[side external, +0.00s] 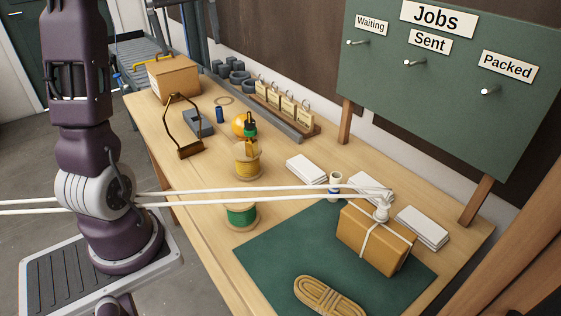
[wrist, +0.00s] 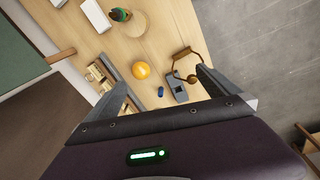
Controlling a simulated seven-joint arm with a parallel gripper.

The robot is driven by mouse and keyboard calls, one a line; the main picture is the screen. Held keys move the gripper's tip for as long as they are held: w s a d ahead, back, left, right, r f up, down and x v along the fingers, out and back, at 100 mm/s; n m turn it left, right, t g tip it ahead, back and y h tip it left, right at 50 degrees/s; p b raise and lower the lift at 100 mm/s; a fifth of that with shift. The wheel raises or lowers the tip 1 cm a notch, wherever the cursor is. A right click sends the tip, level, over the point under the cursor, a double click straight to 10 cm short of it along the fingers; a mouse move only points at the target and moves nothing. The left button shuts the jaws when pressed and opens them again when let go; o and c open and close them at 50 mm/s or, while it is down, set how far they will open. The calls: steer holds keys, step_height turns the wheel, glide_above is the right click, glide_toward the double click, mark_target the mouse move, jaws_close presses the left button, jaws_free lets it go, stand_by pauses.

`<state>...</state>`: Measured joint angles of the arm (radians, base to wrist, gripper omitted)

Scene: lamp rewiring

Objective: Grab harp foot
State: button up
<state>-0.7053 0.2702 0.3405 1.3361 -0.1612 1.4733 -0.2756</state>
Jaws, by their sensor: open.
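The harp is a thin brown wire loop (side external: 183,108) above a thicker brown foot (side external: 190,150), near the front edge of the wooden bench. In the wrist view the foot (wrist: 182,52) appears as a short brown bar near the right finger's tip. My gripper (wrist: 161,78) is open, and nothing shows between its fingers. It is above the bench, with the harp ahead and towards the right finger. In the side view my arm stands at the left and its gripper is not visible.
A grey block (side external: 198,122) and blue cylinder (side external: 220,114) stand close to the harp. An orange ball (wrist: 140,70), spools (side external: 241,216), a cardboard box (side external: 173,78) and a tagged rack (side external: 285,110) share the bench. Two white lines cross the side view.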

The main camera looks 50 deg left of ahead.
steer(key=s+d+m+t, duration=0.1)
steer(key=d+m, duration=0.3)
steer(key=d, duration=0.8)
steer(key=s+d+m+t, duration=0.2)
steer(key=d+m, duration=0.3)
steer(key=d, duration=0.8)
steer(key=shift+s+f+m, duration=0.3)
steer(key=shift+s+f, duration=0.1)
steer(key=shift+s, duration=0.5)
steer(key=s+d+f+m, duration=0.1)
steer(key=s+d+f, duration=0.1)
steer(key=s+d+f+m+t, duration=0.1)
steer(key=s+d+m, duration=0.1)
steer(key=s, duration=0.1)
steer(key=s+d+f+m, duration=0.2)
steer(key=d, duration=0.1)
steer(key=shift+s+f, duration=0.2)
steer(key=shift+f, duration=0.15)
steer(key=shift+c, duration=0.9)
steer(key=shift+s+f, duration=0.2)
steer(key=c, duration=1.3)
